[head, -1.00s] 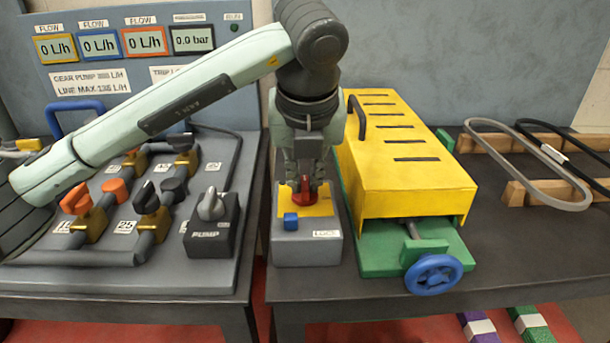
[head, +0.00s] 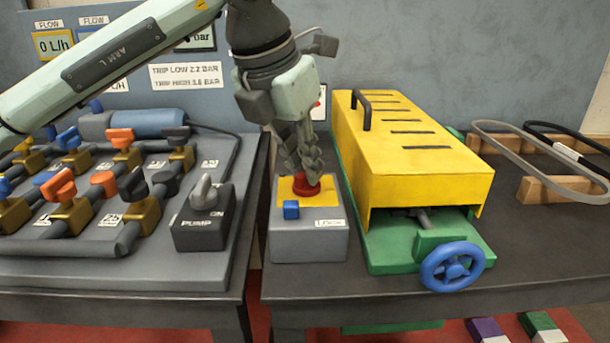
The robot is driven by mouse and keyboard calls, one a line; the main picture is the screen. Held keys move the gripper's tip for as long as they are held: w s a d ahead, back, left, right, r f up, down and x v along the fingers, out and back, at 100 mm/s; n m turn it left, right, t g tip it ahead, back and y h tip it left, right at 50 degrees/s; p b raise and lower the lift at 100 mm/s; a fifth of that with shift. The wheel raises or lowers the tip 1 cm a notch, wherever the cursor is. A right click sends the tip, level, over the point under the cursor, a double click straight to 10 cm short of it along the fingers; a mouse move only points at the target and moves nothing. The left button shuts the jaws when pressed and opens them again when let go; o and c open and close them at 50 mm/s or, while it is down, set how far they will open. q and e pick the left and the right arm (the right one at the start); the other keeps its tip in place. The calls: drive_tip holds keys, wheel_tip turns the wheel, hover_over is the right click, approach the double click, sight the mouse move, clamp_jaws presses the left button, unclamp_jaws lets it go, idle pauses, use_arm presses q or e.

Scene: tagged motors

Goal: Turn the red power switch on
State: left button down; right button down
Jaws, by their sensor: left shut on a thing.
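The red power switch (head: 301,189) is a round red knob on a yellow plate, on top of a small grey box (head: 308,247). My right gripper is not in view.
A yellow-covered machine (head: 420,178) with a blue handwheel (head: 452,267) stands close to the right of the box. A grey pump switch (head: 202,220) and several valves stand on the left table. Belts on wooden racks (head: 570,192) lie at the far right.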

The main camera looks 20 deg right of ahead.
use_arm(q)
drive_tip(key=shift+w+a+m+g, duration=0.1)
drive_tip(key=shift+m+g, duration=0.2)
drive_tip(key=shift+m, duration=0.6)
drive_tip(key=shift+m+h, duration=0.3)
drive_tip(key=shift+m, duration=0.2)
drive_tip(key=shift+m+g, duration=0.4)
drive_tip(key=shift+r+m, duration=0.1)
drive_tip(key=shift+m, duration=0.4)
drive_tip(key=shift+w+m+g+p, duration=0.1)
drive_tip(key=shift+m+g+p, duration=0.4)
drive_tip(key=shift+m, duration=0.7)
drive_tip(key=shift+w+m+g+p, duration=0.1)
drive_tip(key=shift+m+g+p, duration=0.45)
drive_tip(key=shift+m, duration=1.05)
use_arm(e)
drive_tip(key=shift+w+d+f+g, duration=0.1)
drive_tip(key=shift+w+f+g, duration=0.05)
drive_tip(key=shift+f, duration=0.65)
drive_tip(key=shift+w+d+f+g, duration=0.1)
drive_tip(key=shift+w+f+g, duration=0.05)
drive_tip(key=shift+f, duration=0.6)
use_arm(q)
drive_tip(key=shift+g, duration=0.25)
drive_tip(key=c, duration=1.6)
unclamp_jaws()
drive_tip(key=shift+o, duration=0.2)
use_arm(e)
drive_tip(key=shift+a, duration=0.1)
